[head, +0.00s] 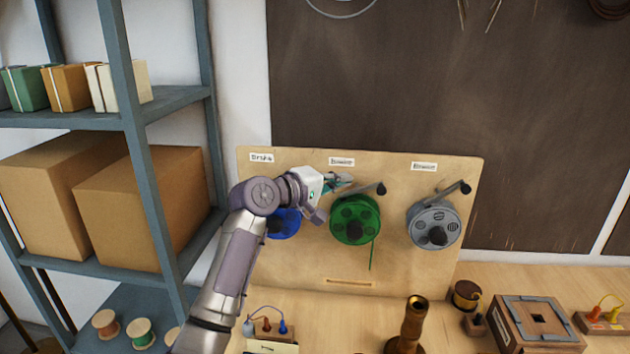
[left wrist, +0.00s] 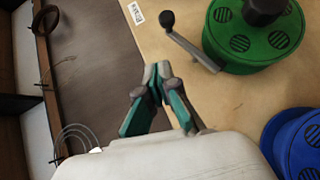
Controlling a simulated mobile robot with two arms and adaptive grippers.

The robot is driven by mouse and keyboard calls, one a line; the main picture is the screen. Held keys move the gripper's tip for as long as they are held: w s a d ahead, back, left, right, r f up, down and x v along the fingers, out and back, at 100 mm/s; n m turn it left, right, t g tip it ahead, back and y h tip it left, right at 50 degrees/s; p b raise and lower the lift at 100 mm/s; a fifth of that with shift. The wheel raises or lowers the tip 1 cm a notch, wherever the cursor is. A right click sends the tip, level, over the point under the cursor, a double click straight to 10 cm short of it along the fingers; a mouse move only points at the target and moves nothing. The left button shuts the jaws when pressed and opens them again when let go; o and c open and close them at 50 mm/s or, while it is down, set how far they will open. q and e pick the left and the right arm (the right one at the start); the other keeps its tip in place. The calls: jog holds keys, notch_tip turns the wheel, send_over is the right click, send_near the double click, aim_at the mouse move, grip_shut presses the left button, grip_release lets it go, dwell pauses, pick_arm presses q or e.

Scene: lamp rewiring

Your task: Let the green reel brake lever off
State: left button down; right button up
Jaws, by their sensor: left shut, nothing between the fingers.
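The green reel (head: 355,219) is mounted on an upright wooden board, with a green line hanging below it. Its brake lever (head: 381,188) is a thin metal arm with a black knob, sticking out over the top of the reel to the right. In the left wrist view the green reel (left wrist: 262,38) is at top right, and the lever (left wrist: 188,42) slants up-left to its knob. My left gripper (head: 346,181) is shut and empty, left of the knob and just above the reel. In the left wrist view its fingertips (left wrist: 157,76) are apart from the lever. My right gripper is not in view.
A blue reel (head: 283,224) is partly hidden behind my left arm. A grey reel (head: 433,227) with its own lever (head: 455,188) is at right on the board (head: 300,270). A brass stand (head: 411,325) and wooden boxes (head: 535,322) stand on the bench. Shelving (head: 130,120) is at left.

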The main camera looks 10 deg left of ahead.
pick_arm(q)
jog(key=s+a+r+b, duration=0.2)
jog(key=s+a, duration=0.1)
jog(key=s, duration=0.1)
jog(key=shift+s+r, duration=0.25)
jog(key=shift+s, duration=0.15)
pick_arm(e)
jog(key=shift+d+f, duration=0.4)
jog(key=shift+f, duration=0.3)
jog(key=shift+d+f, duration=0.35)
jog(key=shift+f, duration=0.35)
